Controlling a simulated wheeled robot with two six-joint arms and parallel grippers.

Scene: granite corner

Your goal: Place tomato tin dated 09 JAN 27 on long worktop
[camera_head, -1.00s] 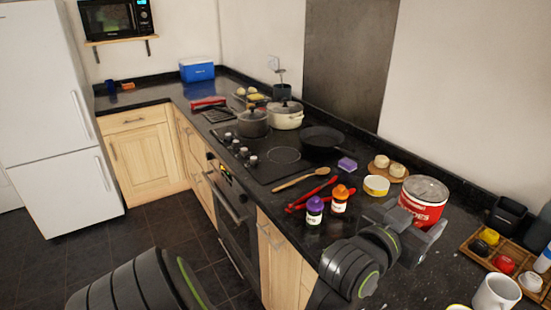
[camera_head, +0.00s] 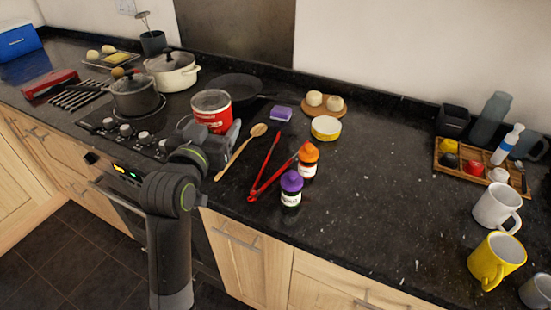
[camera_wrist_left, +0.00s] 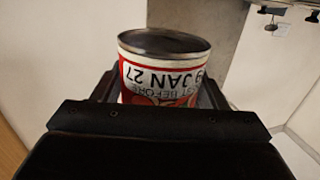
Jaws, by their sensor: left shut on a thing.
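The tomato tin (camera_head: 211,108), red with a grey lid, is in my left gripper (camera_head: 212,140) in the head view. It appears over the hob's near right corner, upright or nearly so; its height above the surface is hard to tell. In the left wrist view the tin (camera_wrist_left: 164,68) sits between the fingers, its label upside down, reading BEST BEFORE and 9 JAN 27, with the first digit cut off. The long worktop (camera_head: 380,200) is black speckled stone, running along the wall. My right gripper is not in view.
A wooden spoon (camera_head: 240,150), red tongs (camera_head: 264,168), purple-capped bottle (camera_head: 291,192) and orange-capped bottle (camera_head: 308,161) lie or stand right of my gripper. A yellow tin (camera_head: 326,128) is behind. Mugs (camera_head: 496,207) and a tray (camera_head: 455,170) are at right. The worktop's middle right is clear.

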